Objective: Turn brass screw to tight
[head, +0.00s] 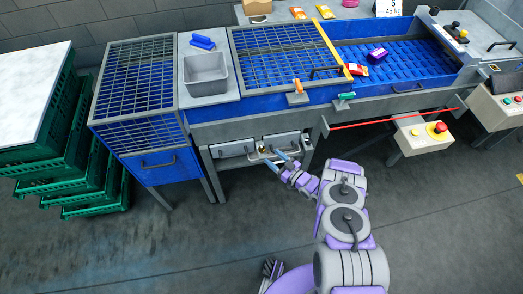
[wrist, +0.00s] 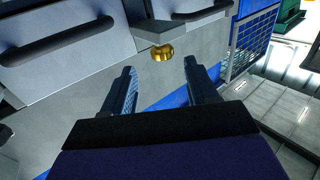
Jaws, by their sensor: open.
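The brass screw (wrist: 163,53) shows as a small round gold knob under a grey bracket (wrist: 166,31) in the wrist view. In the head view the screw (head: 262,149) is a tiny gold spot at the front of the machine. My gripper (wrist: 160,80) is open and empty, its two fingers apart. The screw lies just beyond the fingertips, roughly between them in the picture, and seems not to touch them. In the head view my gripper (head: 283,163) is at the lower front panels, close to the screw.
Two grey drawer-like panels with dark handles (wrist: 65,36) flank the bracket. A blue mesh cage (head: 140,90) stands to the left, beside stacked green crates (head: 92,175). A red bar (head: 390,119) and a control box with a red button (head: 437,128) are to the right. The floor in front is clear.

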